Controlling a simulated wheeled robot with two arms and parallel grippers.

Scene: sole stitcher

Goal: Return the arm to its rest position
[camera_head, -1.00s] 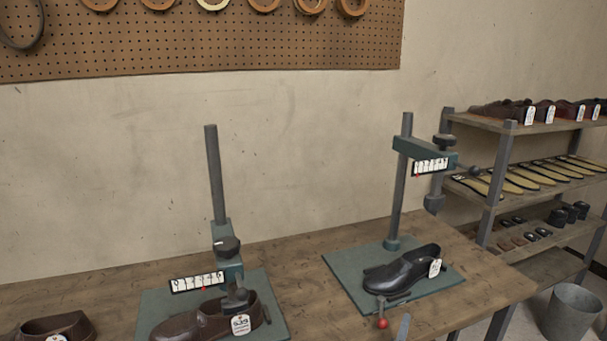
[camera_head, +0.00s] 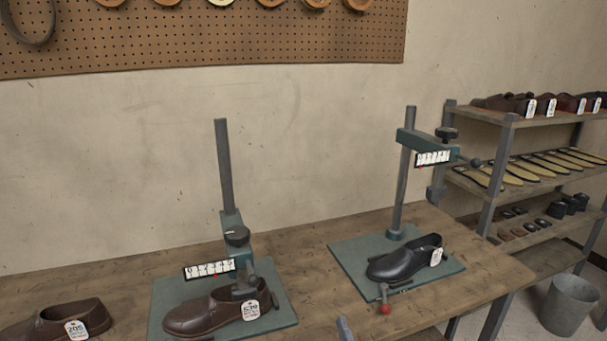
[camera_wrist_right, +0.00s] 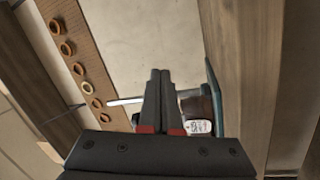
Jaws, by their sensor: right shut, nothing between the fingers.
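My right gripper (camera_wrist_right: 160,100) is shut and empty, its two dark fingers side by side in the right wrist view. In the head view only a small grey piece of it (camera_head: 344,328) shows at the bottom edge, in front of the bench, between the two stitching stands and apart from the shoes. My left gripper is in neither view.
A brown shoe (camera_head: 205,315) sits on the left stand's green base (camera_head: 285,312). A black shoe (camera_head: 400,263) sits on the right stand's base (camera_head: 452,268). Another brown shoe (camera_head: 50,322) lies at far left. A shelf (camera_head: 510,121) and bucket (camera_head: 568,308) stand right.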

